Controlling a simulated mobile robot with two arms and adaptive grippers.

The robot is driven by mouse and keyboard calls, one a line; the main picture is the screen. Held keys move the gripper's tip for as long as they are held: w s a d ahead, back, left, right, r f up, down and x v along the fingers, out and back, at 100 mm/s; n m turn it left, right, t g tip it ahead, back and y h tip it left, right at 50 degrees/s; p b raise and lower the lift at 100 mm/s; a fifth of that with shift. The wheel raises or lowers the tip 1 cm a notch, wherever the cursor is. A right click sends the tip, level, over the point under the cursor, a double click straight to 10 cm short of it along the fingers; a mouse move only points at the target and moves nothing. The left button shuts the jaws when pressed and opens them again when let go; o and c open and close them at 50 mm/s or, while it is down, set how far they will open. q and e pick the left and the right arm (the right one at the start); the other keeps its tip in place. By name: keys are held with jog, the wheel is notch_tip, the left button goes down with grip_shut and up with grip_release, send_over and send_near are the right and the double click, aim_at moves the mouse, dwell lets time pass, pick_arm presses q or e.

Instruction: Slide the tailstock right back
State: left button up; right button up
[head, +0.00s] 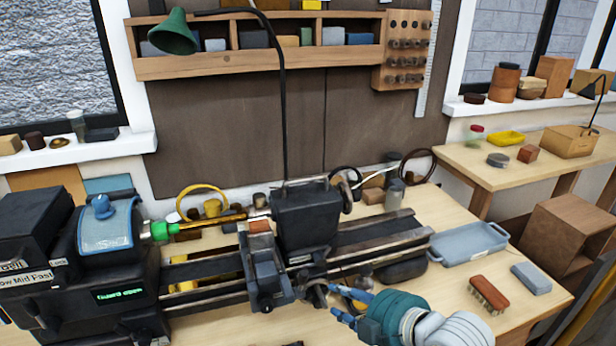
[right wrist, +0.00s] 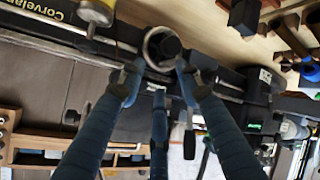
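The tailstock (head: 305,218) is a dark block standing on the lathe bed (head: 375,243), right of the carriage with its tool post (head: 262,268). A crank-like handle (head: 346,190) shows at its right rear. A brass rod (head: 215,222) runs from the green spindle end (head: 160,231) toward the tailstock. My right gripper (head: 347,307) is low at the bed's front, beside a dark round handwheel (head: 316,294). In the right wrist view its blue fingers (right wrist: 158,82) are spread, with a ring-shaped wheel (right wrist: 160,45) just beyond their tips. Contact is unclear. My left gripper is out of view.
A blue-grey tray (head: 468,243), a brush (head: 488,294) and a grey block (head: 531,279) lie right of the bed. A lamp (head: 173,33) arches behind the tailstock.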

jog(key=w+a+r+n+t+y, duration=0.1)
jog(key=w+a+r+n+y, duration=0.1)
jog(key=w+r+n, duration=0.6)
jog(key=n+t+y, duration=0.1)
jog(key=y, duration=0.1)
send_near(309, 179)
jog(key=p+x, duration=0.4)
jog(key=x, duration=0.5)
jog(key=shift+w+a+r, duration=0.1)
jog(key=shift+w+a, duration=0.05)
jog(key=shift+a, duration=0.2)
jog(key=shift+w+a+f, duration=0.2)
jog(key=shift+w+a, duration=0.05)
jog(key=shift+w, duration=0.05)
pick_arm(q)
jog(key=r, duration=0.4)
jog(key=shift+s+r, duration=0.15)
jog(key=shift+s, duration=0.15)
pick_arm(e)
grip_shut()
jog(key=shift+f, duration=0.1)
